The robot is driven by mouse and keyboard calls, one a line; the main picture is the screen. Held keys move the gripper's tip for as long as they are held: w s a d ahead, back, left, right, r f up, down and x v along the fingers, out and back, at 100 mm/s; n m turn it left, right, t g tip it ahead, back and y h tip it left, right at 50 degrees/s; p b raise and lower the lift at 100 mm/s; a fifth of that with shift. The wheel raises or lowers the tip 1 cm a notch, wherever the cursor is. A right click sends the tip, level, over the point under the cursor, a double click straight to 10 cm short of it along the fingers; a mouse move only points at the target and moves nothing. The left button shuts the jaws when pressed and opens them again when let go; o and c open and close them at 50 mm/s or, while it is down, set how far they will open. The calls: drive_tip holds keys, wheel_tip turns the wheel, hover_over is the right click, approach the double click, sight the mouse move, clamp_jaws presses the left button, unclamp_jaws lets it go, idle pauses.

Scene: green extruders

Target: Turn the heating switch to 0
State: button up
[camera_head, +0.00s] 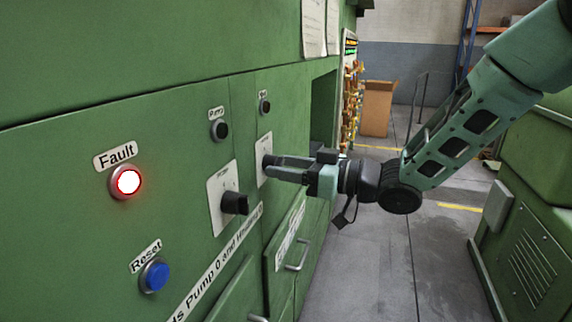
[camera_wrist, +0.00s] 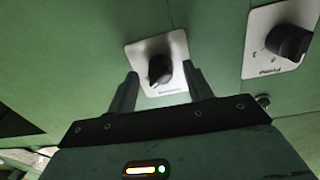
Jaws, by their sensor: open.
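A black rotary switch (camera_wrist: 160,68) sits on a white plate (camera_wrist: 138,52) on the green panel. Its small label is too blurred to read, so I cannot confirm from the label that it is the heating switch. My gripper (camera_wrist: 161,84) is open, with one finger on each side of the knob; I cannot tell whether they touch it. In the head view my gripper (camera_head: 270,168) is at the same plate (camera_head: 264,146), and its fingers largely hide the knob. The switch's setting is unclear.
A second black rotary switch (camera_head: 234,203) on a white plate is left of my gripper. A lit red Fault lamp (camera_head: 126,182), a blue Reset button (camera_head: 155,274) and two small black buttons are on the panel. A drawer handle (camera_head: 297,255) protrudes below. The aisle floor is clear.

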drive_tip(key=shift+a, duration=0.15)
drive_tip(key=c, duration=1)
drive_tip(key=shift+o, duration=0.2)
drive_tip(key=shift+f+n+b, duration=0.1)
drive_tip(key=shift+n+b, duration=0.2)
drive_tip(key=shift+b, duration=0.1)
drive_tip(key=n+b, duration=0.5)
drive_tip(key=b, duration=0.2)
drive_tip(key=n+b, duration=0.6)
drive_tip(key=b, duration=0.1)
drive_tip(key=shift+w+f+y, duration=0.15)
drive_tip(key=shift+y, duration=0.15)
drive_tip(key=shift+n+b, duration=0.45)
drive_tip(key=shift+n, duration=0.05)
